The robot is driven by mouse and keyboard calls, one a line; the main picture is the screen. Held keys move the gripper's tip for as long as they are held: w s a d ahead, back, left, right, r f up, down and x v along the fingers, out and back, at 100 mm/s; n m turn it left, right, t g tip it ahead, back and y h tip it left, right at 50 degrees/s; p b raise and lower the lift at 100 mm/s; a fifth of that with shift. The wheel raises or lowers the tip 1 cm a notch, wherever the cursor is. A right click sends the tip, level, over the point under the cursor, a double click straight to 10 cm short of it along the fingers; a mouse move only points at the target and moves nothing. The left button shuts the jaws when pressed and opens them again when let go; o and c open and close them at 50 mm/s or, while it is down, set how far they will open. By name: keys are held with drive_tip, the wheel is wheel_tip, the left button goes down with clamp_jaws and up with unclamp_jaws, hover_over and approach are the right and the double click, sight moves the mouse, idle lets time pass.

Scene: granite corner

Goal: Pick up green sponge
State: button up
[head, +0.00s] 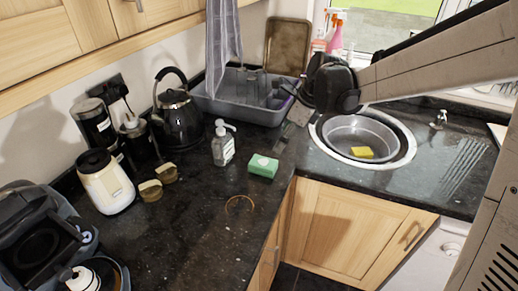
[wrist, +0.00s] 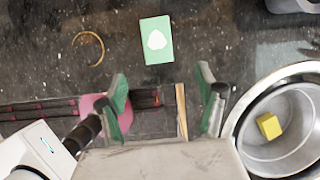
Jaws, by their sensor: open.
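The green sponge (head: 263,166) lies on the dark granite counter, close to its front edge near the corner, with a pale patch on its top. In the wrist view the sponge (wrist: 156,40) lies ahead of my fingers, a little left of the middle between them. My gripper (wrist: 164,92) is open, with two green-padded fingers spread apart and nothing between them. The sponge and the fingers are apart.
A clear pump bottle (head: 223,146) stands just behind the sponge. A black kettle (head: 178,115) and a grey dish rack (head: 240,96) are farther back. The round sink (head: 400,160) holds a basin with a yellow sponge (head: 362,153). A brown ring (head: 239,204) lies on the otherwise clear front counter.

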sight(264, 162)
drive_tip(key=x, duration=0.9)
drive_tip(key=shift+w+a+r, duration=0.1)
drive_tip(key=shift+w+a, duration=0.05)
drive_tip(key=shift+a, duration=0.05)
drive_tip(key=shift+a+p+x, duration=0.2)
drive_tip(key=shift+x, duration=1.1)
drive_tip(key=shift+a+p+x, duration=0.15)
drive_tip(key=shift+x, duration=1.15)
drive_tip(key=shift+r, duration=0.1)
drive_tip(key=c, duration=1.1)
drive_tip(key=shift+r, duration=0.1)
